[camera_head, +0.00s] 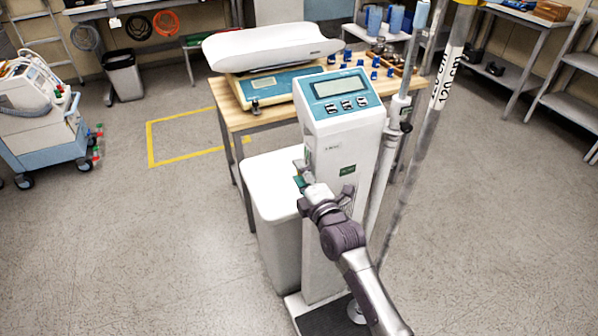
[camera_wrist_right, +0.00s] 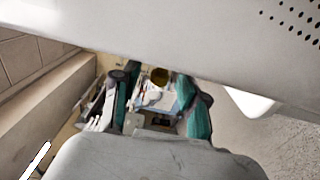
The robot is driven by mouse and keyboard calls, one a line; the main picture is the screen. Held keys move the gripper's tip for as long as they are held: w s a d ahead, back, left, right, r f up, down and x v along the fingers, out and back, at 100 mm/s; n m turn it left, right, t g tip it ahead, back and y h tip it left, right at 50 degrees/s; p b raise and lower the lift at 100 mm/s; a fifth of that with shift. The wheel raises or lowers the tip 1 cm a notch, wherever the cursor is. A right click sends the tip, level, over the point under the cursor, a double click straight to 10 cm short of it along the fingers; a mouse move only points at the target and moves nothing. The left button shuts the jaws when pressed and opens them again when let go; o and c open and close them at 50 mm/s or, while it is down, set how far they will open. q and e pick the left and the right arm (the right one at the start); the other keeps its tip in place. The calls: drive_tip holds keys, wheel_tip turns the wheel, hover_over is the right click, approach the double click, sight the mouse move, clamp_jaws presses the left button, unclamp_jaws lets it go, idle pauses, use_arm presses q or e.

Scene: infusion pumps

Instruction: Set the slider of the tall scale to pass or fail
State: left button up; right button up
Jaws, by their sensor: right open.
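The tall scale (camera_head: 340,135) is a white column with a blue display head, standing upright in the middle of the head view. My right gripper (camera_head: 324,186) is in front of the column, below the head. The slider is not clearly visible.
A wooden table (camera_head: 238,118) behind carries a baby scale (camera_head: 270,50) and several small blue items. A white bin-like box (camera_head: 275,200) stands left of the column. A measuring pole (camera_head: 430,120) stands at right. A wheeled device (camera_head: 40,115) is at far left.

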drive_tip(key=shift+w+a, duration=0.25)
drive_tip(key=shift+w, duration=0.25)
clamp_jaws()
